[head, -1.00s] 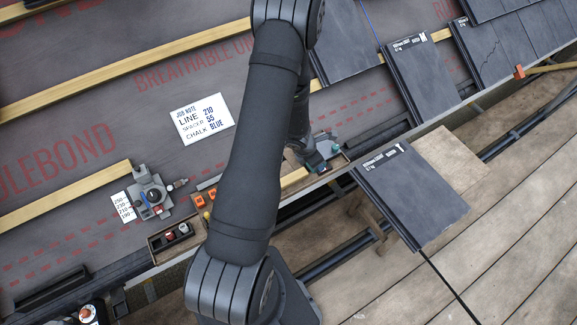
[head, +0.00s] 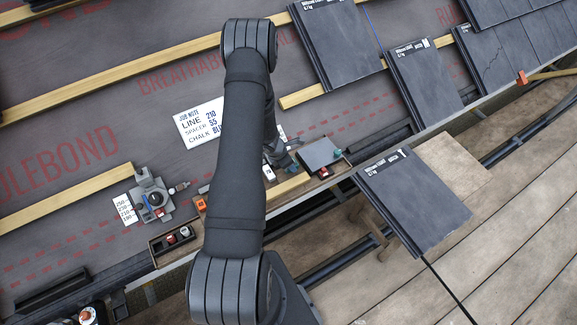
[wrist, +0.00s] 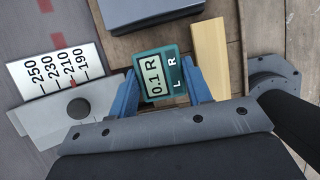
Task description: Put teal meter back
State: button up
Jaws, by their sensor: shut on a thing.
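The teal meter (wrist: 171,61) is between the two blue fingers of my gripper (wrist: 158,72) in the wrist view. Its display reads 0.1 R, and the letters L and R show on its face. My gripper is shut on it. In the head view my arm hides most of the gripper, and I cannot make out the meter clearly there.
A wooden tray with red and white items (head: 178,237) runs along the roof edge. A grey-blue flat-topped block (head: 320,154) sits at its right. A grey device (head: 150,195) with a number card (head: 123,208) stands left. Slates (head: 412,200) lie right.

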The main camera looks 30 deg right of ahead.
jog(key=shift+f, duration=1.25)
jog(key=shift+f, duration=0.1)
jog(key=o, duration=0.8)
jog(key=v, duration=1.2)
jog(key=x, duration=1.2)
